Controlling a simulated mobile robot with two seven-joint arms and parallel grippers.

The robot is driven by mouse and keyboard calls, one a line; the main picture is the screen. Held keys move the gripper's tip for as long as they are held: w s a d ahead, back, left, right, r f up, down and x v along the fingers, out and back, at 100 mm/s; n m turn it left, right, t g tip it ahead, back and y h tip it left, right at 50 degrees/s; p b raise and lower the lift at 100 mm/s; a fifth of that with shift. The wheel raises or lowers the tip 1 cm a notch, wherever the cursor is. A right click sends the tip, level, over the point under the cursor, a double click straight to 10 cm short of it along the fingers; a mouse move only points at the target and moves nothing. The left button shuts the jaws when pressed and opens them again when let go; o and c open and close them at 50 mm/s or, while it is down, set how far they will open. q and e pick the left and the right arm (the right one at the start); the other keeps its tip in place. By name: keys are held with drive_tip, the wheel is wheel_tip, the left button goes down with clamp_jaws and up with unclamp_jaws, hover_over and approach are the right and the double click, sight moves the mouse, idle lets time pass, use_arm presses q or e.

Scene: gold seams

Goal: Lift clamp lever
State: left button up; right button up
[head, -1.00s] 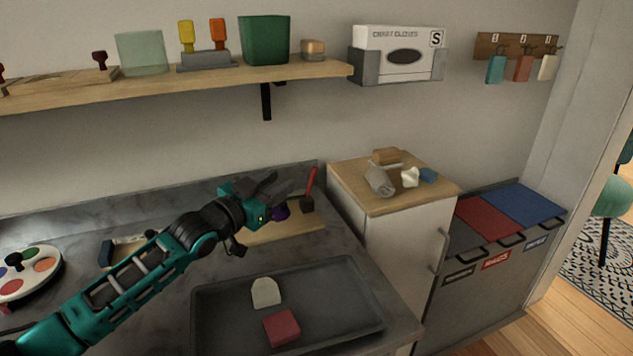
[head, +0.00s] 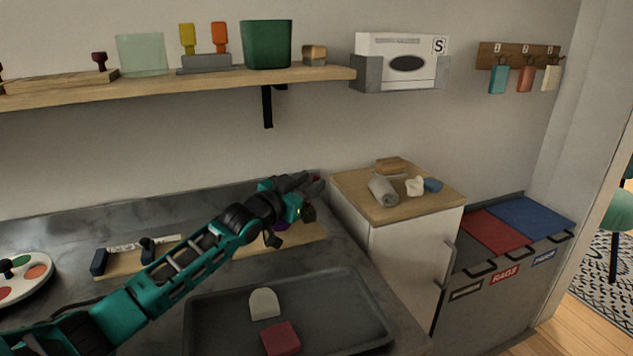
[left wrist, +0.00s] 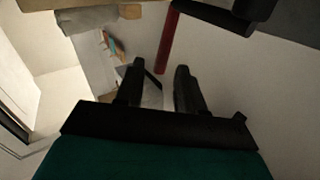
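The clamp's red lever (left wrist: 168,40) crosses the top of the left wrist view, its lower end appearing in line with the gap between my fingertips. In the head view only a bit of red (head: 318,180) shows behind my left gripper (head: 302,183); the arm hides most of the clamp. A dark part (left wrist: 215,14) adjoins the lever in the wrist view. My left gripper (left wrist: 160,66) is open, its two black fingers apart with nothing clearly held. I cannot tell whether they touch the lever. My right gripper is not in view.
A wooden board (head: 311,233) lies under the left arm, with a purple item (head: 281,226) partly hidden. A grey tray (head: 345,302) holds a pale piece and a red block. A wood-topped cabinet (head: 400,210) stands right of the counter. A shelf (head: 200,82) runs above.

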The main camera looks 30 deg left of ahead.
sight(315, 179)
use_arm(q)
drive_tip(key=shift+w+d, duration=0.15)
drive_tip(key=shift+w, duration=0.7)
drive_tip(key=shift+w+d, duration=0.15)
drive_tip(key=shift+w, duration=0.65)
clamp_jaws()
